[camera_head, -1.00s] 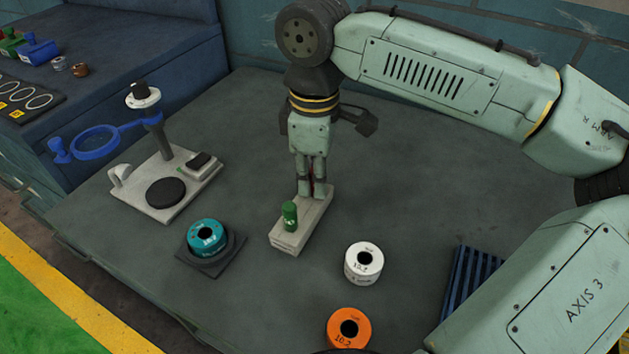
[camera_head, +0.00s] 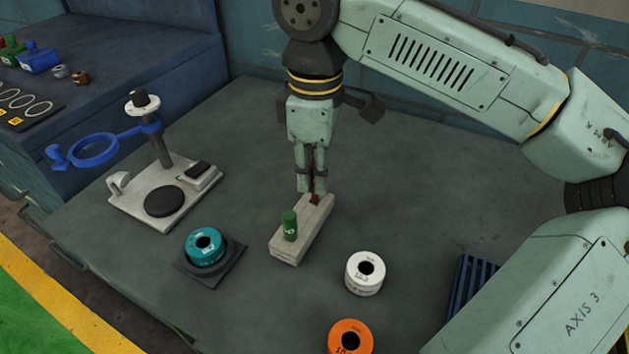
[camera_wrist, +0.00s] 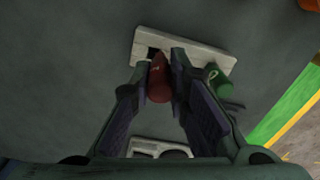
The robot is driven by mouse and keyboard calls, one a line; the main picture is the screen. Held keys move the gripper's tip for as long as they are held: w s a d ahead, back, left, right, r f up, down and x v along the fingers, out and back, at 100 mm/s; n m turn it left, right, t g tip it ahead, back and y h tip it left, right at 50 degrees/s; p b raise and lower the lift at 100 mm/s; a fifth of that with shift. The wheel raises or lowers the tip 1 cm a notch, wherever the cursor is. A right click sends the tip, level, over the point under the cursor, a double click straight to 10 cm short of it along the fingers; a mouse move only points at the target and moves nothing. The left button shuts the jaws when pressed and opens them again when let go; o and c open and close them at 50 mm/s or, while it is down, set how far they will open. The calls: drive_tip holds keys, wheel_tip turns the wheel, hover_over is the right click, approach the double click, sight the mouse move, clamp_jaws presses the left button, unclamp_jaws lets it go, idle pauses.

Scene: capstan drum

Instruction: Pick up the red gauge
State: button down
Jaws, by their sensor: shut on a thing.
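The red gauge (camera_wrist: 158,80) is between the two fingers of my gripper (camera_wrist: 163,62) in the wrist view. My gripper is shut on it. In the head view my gripper (camera_head: 311,188) is above the far end of the pale block (camera_head: 287,250), and a thin dark red part of the gauge (camera_head: 313,184) shows between and below the fingers. I cannot tell whether its lower end is clear of the block. A green gauge (camera_head: 289,226) stands upright in the near end of the block; it also shows in the wrist view (camera_wrist: 216,80).
A teal ring (camera_head: 203,246) sits on a dark square pad. A white ring (camera_head: 365,272) and an orange ring (camera_head: 350,338) stand to the right. A white stand with a blue ring arm (camera_head: 160,195) is on the left. A dark blue ribbed tray (camera_head: 468,282) is at right.

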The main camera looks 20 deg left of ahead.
drive_tip(key=s+d+b, duration=0.1)
drive_tip(key=s+d, duration=0.2)
drive_tip(key=s, duration=0.3)
drive_tip(key=s+d+r+b, duration=0.1)
drive_tip(key=s+d, duration=0.3)
drive_tip(key=s, duration=0.3)
drive_tip(key=shift+s+d, duration=0.15)
drive_tip(key=shift+s, duration=0.05)
drive_tip(key=shift+r, duration=0.1)
